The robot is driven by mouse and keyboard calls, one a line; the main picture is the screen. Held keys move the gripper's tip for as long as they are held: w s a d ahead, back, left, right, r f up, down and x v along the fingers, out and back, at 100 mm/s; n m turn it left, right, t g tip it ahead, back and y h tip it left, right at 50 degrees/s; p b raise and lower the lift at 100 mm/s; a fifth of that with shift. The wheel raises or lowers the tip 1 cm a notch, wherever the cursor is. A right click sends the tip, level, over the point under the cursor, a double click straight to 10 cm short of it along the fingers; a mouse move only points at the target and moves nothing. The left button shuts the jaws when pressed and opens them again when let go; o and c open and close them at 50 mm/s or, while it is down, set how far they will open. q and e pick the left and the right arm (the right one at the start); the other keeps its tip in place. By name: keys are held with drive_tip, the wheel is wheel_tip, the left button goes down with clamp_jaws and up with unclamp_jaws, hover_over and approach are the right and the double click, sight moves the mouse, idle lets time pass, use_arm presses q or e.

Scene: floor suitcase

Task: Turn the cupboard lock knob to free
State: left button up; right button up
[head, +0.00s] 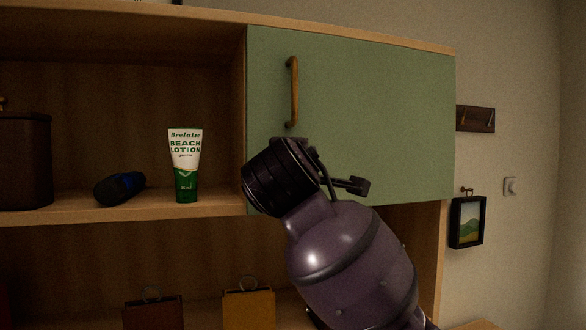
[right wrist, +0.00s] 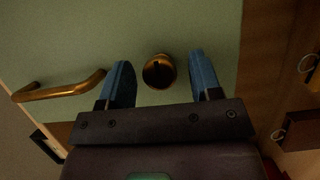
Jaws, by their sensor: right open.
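The green cupboard door (head: 370,100) is shut, with a brass-coloured bar handle (head: 293,92) near its left edge. In the right wrist view the round brass lock knob (right wrist: 159,71) sits on the door, with a dark slot in its face. My right gripper (right wrist: 161,82) is open, one blue finger on either side of the knob, with a gap to each. In the head view my right wrist (head: 280,178) covers the door's lower left corner and hides the knob and fingers. My left gripper is not in view.
Tags with rings stand below. A hook rack (head: 475,119) and small framed picture (head: 467,222) hang on the right wall.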

use_arm(q)
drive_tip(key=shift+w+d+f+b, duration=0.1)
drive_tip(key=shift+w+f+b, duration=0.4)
drive_tip(key=shift+b, duration=0.6)
use_arm(e)
drive_tip(key=s, duration=1)
drive_tip(key=shift+s+a, duration=0.4)
drive_tip(key=shift+a, duration=0.05)
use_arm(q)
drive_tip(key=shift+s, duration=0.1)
